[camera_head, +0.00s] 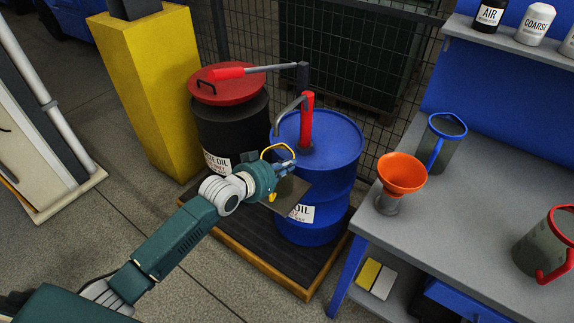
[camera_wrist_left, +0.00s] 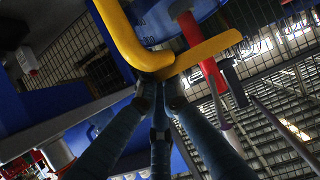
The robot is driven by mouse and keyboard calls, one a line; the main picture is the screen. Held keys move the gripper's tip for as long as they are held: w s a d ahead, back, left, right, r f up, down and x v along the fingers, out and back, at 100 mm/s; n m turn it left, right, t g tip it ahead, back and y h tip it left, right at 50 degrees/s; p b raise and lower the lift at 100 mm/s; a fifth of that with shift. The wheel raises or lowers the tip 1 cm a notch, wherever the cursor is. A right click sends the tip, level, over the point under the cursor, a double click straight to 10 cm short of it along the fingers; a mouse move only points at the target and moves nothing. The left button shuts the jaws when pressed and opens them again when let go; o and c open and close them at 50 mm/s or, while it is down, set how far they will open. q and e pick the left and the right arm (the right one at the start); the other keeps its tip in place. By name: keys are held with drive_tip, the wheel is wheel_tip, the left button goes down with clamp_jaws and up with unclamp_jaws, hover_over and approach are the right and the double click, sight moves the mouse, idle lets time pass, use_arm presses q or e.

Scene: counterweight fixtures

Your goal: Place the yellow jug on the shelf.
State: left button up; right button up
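The yellow jug has a yellow rim (camera_head: 276,149) and a grey, see-through body (camera_head: 290,196). It hangs in front of the blue drum, below the pump spout, partly hidden by my left gripper (camera_head: 284,166). In the left wrist view its yellow handle (camera_wrist_left: 132,42) is large and close, and the fingers (camera_wrist_left: 160,98) meet at it. My left gripper appears shut on the handle. The grey shelf (camera_head: 500,40) is on the blue back panel at the upper right, far from the jug. My right gripper is not in view.
The grey bench (camera_head: 450,225) holds an orange funnel (camera_head: 402,173), a blue-rimmed jug (camera_head: 442,142) and a red-rimmed jug (camera_head: 547,245). Labelled containers (camera_head: 489,15) stand on the shelf. A blue drum (camera_head: 335,165) with a red pump (camera_head: 307,120) and a black drum (camera_head: 228,122) stand nearby.

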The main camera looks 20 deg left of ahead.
use_arm(q)
drive_tip(key=o, duration=0.4)
drive_tip(key=shift+r, duration=0.1)
